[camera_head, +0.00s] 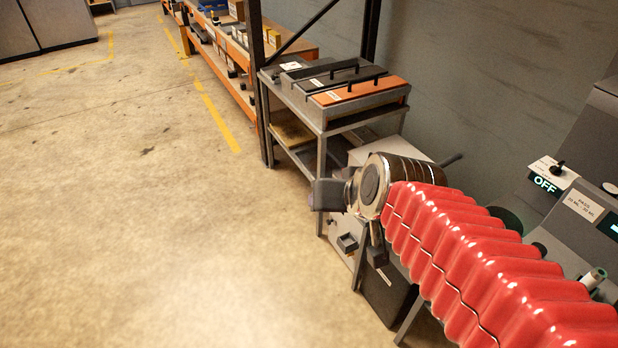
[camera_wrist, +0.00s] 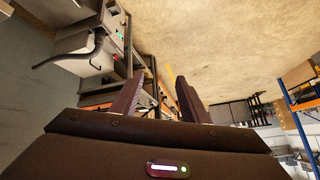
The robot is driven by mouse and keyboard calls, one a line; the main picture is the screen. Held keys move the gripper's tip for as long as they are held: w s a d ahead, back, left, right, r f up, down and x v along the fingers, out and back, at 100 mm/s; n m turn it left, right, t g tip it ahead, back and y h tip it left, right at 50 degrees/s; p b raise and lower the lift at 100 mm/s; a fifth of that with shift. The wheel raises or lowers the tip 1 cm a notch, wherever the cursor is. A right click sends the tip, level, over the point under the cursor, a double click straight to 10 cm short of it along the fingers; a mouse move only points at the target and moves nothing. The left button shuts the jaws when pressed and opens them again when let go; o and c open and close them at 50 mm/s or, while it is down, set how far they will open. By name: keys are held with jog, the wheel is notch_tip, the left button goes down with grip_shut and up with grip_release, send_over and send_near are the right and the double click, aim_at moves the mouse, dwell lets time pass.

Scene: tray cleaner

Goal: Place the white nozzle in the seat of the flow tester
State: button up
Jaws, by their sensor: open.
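The grey machine with a label reading PASS and an amount in ML (camera_head: 588,207) stands at the right edge of the head view; it appears to be the flow tester. A small pale cylinder (camera_head: 594,278) stands upright at its lower part, partly behind my red-sleeved arm. I cannot tell whether it is the white nozzle, and the seat is not clearly visible. My gripper (camera_head: 326,194) is left of the machine, beside a grey stand. In the wrist view my gripper (camera_wrist: 158,92) has its two dark fingers apart, with nothing held between them.
A metal stand (camera_head: 325,128) carries dark and orange trays (camera_head: 358,90) behind my gripper. A box with an OFF display (camera_head: 545,183) sits by the wall. An orange shelf (camera_head: 228,70) stands farther back. The floor (camera_head: 150,230) at left is clear.

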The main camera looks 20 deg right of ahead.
jog(key=s+a+n+g, duration=0.1)
jog(key=s+n+g, duration=0.1)
jog(key=s, duration=0.7)
jog(key=shift+a+f+g+h, duration=0.3)
jog(key=shift+a+f+g, duration=0.05)
jog(key=shift+f+g, duration=0.05)
